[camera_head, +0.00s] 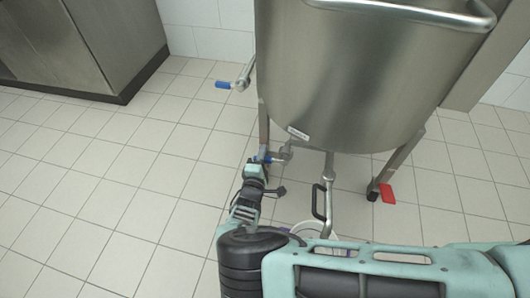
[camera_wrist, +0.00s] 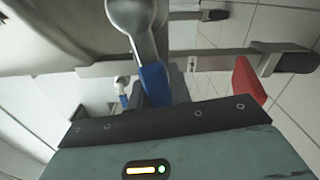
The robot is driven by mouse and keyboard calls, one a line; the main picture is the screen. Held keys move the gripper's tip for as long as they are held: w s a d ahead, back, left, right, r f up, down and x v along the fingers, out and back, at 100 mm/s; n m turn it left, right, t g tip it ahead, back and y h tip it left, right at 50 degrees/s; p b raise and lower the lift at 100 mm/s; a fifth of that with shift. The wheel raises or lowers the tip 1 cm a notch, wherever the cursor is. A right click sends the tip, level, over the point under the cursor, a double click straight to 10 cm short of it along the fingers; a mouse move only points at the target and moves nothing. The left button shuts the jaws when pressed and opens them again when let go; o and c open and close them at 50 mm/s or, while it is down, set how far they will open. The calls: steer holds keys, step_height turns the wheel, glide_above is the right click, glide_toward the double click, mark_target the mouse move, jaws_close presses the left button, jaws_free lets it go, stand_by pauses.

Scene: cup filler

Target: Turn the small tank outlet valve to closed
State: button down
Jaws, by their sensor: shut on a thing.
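The small tank (camera_head: 355,75) is a round steel vessel on legs. Its outlet valve (camera_head: 285,152) sits below the tank's underside and has a blue lever (camera_head: 264,158). My gripper (camera_head: 257,164) is shut on this blue lever. In the wrist view the valve body (camera_wrist: 136,14) is at the top and its blue lever (camera_wrist: 154,82) runs down between my dark fingers (camera_wrist: 162,97). The lever's end is hidden by the gripper. The exact angle of the lever to the pipe is hard to tell.
A second blue-handled valve (camera_head: 223,85) sticks out at the tank's left. Tank legs (camera_head: 398,160) stand close on the right, with a red object (camera_head: 387,193) at one foot. The tiled floor (camera_head: 120,170) at left is clear.

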steer(key=shift+a+r+m+p, duration=0.1)
steer(key=shift+r+m+p, duration=0.65)
steer(key=shift+m, duration=0.25)
steer(key=c, duration=1.3)
jaws_free()
steer(key=shift+f, duration=0.1)
